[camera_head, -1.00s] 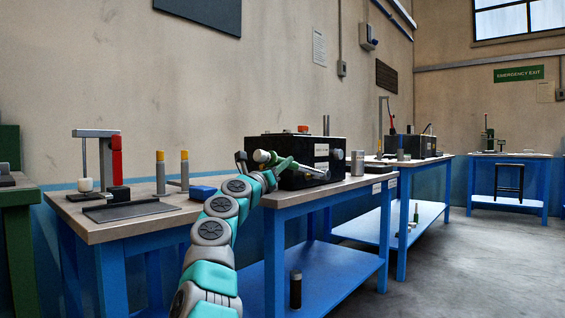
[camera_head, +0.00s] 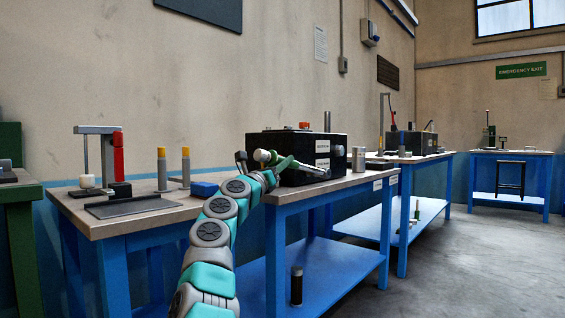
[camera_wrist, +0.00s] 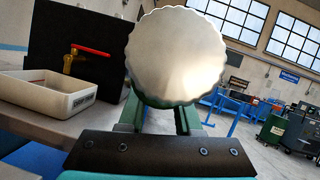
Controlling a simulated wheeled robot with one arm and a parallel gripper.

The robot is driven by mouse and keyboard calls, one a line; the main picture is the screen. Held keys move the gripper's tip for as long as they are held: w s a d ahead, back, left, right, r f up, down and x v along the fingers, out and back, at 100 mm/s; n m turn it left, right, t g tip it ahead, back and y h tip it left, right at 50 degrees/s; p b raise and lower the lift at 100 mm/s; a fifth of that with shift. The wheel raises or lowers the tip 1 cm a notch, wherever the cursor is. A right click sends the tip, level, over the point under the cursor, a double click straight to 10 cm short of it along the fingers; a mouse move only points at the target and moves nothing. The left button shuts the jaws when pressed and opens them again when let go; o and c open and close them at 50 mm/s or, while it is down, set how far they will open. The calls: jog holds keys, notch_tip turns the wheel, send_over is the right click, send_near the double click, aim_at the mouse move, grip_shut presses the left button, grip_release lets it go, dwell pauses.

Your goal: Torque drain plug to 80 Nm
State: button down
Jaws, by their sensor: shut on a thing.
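My gripper (camera_head: 282,163) is beside the front of a black box (camera_head: 265,144) on the middle bench. In the wrist view its green jaws (camera_wrist: 160,118) are shut on a silver tool with a round, scalloped end (camera_wrist: 177,56). That end faces the wrist camera and hides most of what lies beyond it. In the head view a thin grey shaft (camera_head: 310,169) reaches from the jaws along the box front. The wrist view shows a brass valve with a red lever (camera_wrist: 72,58) on the black box (camera_wrist: 105,38). I cannot make out a drain plug or a torque reading.
A pale labelled tray (camera_wrist: 72,106) stands below the valve. A grey cylinder (camera_head: 358,159) stands right of the box, and a blue block (camera_head: 204,189) lies left. A press-like stand (camera_head: 105,155) is on the left bench. Open floor (camera_head: 455,260) lies to the right.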

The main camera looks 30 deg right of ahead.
jog(key=shift+w+a+p, duration=0.25)
jog(key=shift+w+p, duration=0.15)
jog(key=shift+w, duration=0.05)
jog(key=shift+w+a+p, duration=0.2)
jog(key=shift+w+p, duration=0.15)
jog(key=shift+w, duration=0.1)
dwell(1.1)
jog(key=c, duration=1.2)
grip_release()
grip_shut()
